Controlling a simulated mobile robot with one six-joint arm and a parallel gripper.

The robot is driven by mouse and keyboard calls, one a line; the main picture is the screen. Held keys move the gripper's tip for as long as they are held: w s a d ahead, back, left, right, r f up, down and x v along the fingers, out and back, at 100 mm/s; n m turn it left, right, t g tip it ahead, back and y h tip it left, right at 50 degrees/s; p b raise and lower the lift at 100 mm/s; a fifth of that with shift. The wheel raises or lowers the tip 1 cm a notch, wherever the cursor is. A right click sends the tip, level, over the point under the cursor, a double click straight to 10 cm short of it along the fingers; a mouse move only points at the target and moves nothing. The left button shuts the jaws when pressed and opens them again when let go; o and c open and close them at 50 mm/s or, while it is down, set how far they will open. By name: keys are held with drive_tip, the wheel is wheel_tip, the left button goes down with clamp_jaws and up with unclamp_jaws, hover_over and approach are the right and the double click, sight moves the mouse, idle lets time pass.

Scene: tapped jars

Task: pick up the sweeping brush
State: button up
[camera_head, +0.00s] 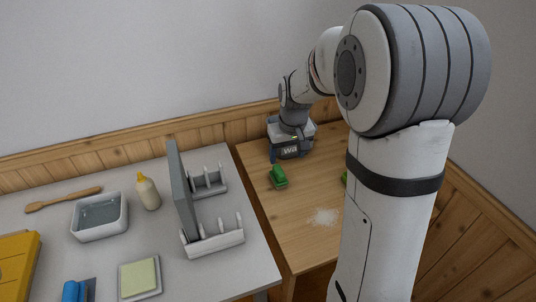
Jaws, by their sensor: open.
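A small green block-shaped item (278,176), which looks like the sweeping brush, lies on the wooden table (290,240). Its bristles are too small to make out clearly. My gripper (289,157) is open at the far side of this table, just behind the green item in the picture and apart from it. The gap between its fingers looks empty. Another bit of green (344,178) shows at the edge of my arm, which hides the rest of it.
A patch of white powder (323,217) lies on the wooden table. A grey table (150,245) at left carries an upright grey panel (182,190) in a white rack (214,242), a bottle (148,193), a white basin (99,228) and a wooden utensil (64,199). Wood-panelled walls stand behind.

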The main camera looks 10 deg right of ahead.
drive_tip(key=b, duration=0.1)
hover_over(279, 169)
drive_tip(key=s, duration=0.1)
drive_tip(key=shift+n, duration=0.3)
wheel_tip(279, 169, down, 10)
drive_tip(key=shift+d+f, duration=0.1)
drive_tip(key=shift+d, duration=0.05)
drive_tip(key=f, duration=0.2)
drive_tip(key=f+p, duration=0.1)
drive_tip(key=f, duration=0.2)
drive_tip(key=w+f, duration=0.1)
drive_tip(key=f, duration=0.1)
drive_tip(key=shift+a+f, duration=0.2)
drive_tip(key=shift+f, duration=0.05)
drive_tip(key=c, duration=1.1)
